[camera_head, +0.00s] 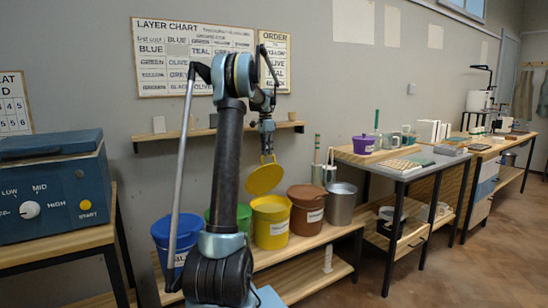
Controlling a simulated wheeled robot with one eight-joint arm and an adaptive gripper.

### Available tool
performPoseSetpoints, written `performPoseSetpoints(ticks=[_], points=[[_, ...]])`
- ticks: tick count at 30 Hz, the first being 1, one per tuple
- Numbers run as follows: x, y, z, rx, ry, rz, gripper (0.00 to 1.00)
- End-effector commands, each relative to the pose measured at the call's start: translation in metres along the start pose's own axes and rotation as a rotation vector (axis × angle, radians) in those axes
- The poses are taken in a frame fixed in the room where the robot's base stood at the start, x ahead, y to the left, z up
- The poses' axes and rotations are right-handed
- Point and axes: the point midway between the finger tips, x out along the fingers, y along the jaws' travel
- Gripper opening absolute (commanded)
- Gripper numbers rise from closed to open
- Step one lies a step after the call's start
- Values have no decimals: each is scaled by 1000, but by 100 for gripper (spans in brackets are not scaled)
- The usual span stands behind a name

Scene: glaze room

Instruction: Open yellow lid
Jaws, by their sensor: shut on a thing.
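The yellow lid (264,180) is tilted in the air above the yellow bucket (271,230). My gripper (268,158) is shut on the lid at its upper edge; the fingers are small and hard to make out here. The yellow bucket stands on the low wooden bench, with a pale label on its front. Its mouth is uncovered and shows yellow inside. The lid is apart from the bucket's rim.
A green bucket (244,217), partly behind my arm, and a blue bucket (178,232) stand left of the yellow one. A brown bucket (306,212) and a metal pail (341,206) stand right. A wall shelf (180,136) runs behind. The floor at right is clear.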

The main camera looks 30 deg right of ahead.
Motion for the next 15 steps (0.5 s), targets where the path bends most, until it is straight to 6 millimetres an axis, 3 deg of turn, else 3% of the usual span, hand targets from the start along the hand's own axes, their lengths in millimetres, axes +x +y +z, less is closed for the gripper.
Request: performPoseSetpoints(ticks=[1, 3, 15], points=[[6, -19, 4, -8, -2, -15, 0], [5, -28, 4, -8, -1, -15, 0], [0, -52, 5, -8, -2, -13, 0]])
